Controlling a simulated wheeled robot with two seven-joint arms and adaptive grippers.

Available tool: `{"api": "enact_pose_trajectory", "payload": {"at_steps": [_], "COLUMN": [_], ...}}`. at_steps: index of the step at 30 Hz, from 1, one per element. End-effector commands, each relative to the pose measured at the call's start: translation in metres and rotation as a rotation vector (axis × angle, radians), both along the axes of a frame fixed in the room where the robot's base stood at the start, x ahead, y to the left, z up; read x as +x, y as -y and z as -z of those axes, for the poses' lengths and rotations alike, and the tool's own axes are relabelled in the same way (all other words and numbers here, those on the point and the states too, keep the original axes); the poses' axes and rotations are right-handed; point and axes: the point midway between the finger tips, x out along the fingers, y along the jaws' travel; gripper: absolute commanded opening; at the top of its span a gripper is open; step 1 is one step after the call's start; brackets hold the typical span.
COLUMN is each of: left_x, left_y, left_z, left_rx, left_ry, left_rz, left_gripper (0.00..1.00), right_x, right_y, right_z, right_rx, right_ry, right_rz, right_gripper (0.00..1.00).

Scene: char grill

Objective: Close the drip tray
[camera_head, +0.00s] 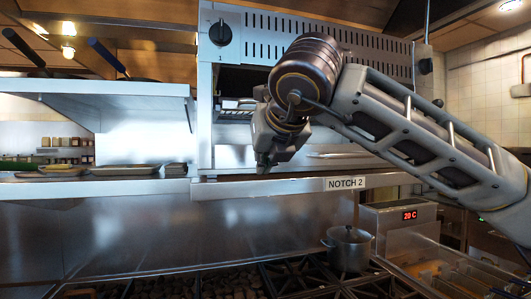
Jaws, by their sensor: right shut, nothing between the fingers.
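A steel grill unit (205,110) with a black knob and slotted front hangs at the upper middle. Below its opening a pale metal tray-like plate (345,155) shows partly behind my arm. It may be the drip tray, but I cannot tell how far out it sits. My right arm comes in from the right across the unit. My right gripper (263,162) points down in front of the unit's lower opening, just above the front ledge. It is shut and empty. I cannot tell whether it touches anything. My left gripper is out of view.
A steel ledge (290,187) labelled NOTCH 2 runs below the unit. A pot (348,248) stands on the burner grates (300,275) below. A fryer-like unit (400,215) with a red display stands right. A shelf (100,88) holds pans with handles at left.

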Motion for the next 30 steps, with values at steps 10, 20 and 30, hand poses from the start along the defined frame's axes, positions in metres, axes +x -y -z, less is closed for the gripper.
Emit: {"api": "enact_pose_trajectory", "payload": {"at_steps": [10,20,30], "left_x": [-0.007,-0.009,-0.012], "left_y": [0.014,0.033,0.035], "left_z": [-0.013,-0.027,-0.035], "left_rx": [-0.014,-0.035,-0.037], "left_ry": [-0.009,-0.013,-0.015], "left_rz": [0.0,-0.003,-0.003], "left_gripper": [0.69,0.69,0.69], "right_x": [0.038,0.071,0.091], "right_y": [-0.013,-0.023,-0.029], "right_z": [0.022,0.032,0.033], "right_rx": [-0.001,-0.001,-0.001], "right_ry": [-0.002,-0.002,-0.001], "right_rz": [-0.001,0.0,-0.001], "right_gripper": [0.0,0.0,0.0]}}
